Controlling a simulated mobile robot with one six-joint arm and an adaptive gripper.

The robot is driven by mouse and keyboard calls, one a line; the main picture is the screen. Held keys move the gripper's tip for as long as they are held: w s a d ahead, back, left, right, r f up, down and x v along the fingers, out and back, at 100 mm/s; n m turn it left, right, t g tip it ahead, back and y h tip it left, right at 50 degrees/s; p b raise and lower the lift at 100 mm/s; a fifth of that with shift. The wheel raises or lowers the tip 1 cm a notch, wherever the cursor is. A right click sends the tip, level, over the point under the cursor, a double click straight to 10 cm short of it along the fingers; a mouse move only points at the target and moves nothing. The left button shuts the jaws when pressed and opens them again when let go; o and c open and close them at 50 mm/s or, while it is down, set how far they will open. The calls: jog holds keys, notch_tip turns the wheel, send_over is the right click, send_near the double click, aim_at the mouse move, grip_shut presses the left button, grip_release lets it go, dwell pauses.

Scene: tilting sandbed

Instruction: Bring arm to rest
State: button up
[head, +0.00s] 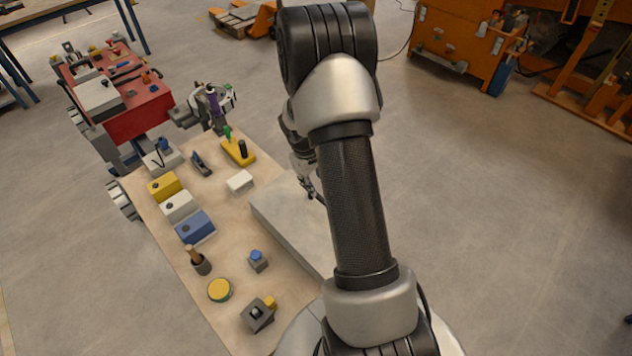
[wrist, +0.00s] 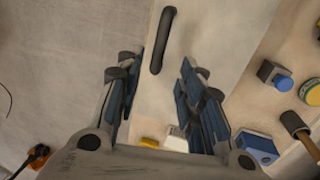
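My arm crosses the middle of the head view and hides part of what lies behind it. My gripper (head: 308,188) shows small beside the arm, above the pale grey slab (head: 280,218). In the wrist view my gripper (wrist: 160,78) is open, its two blue-padded fingers wide apart with nothing held. The slab (wrist: 185,35) lies below the fingers, with a dark rounded bar (wrist: 162,40) on it ahead of the gap. The bar is hidden in the head view.
A red cart (head: 137,115) stands beyond. Open floor (head: 490,210) lies right.

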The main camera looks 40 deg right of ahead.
dwell(0.3)
jog(key=s+a+r+t+b, duration=0.1)
jog(key=s+a+r+b, duration=0.15)
jog(key=a+r, duration=0.45)
jog(key=s+a+r+t+b, duration=0.1)
jog(key=a+r+b, duration=0.2)
jog(key=a+r, duration=0.35)
jog(key=s+a+r+t+y+b, duration=0.1)
jog(key=s+a+r+b, duration=0.1)
jog(key=s+a, duration=0.4)
jog(key=s+a+r+t+y+b, duration=0.1)
jog(key=s+a+b, duration=0.3)
jog(key=s, duration=0.7)
jog(key=a+r, duration=0.1)
jog(key=a, duration=0.1)
jog(key=shift+a+r+t, duration=0.15)
jog(key=shift+a+t, duration=0.15)
jog(key=shift+a, duration=0.1)
jog(key=shift+c, duration=0.2)
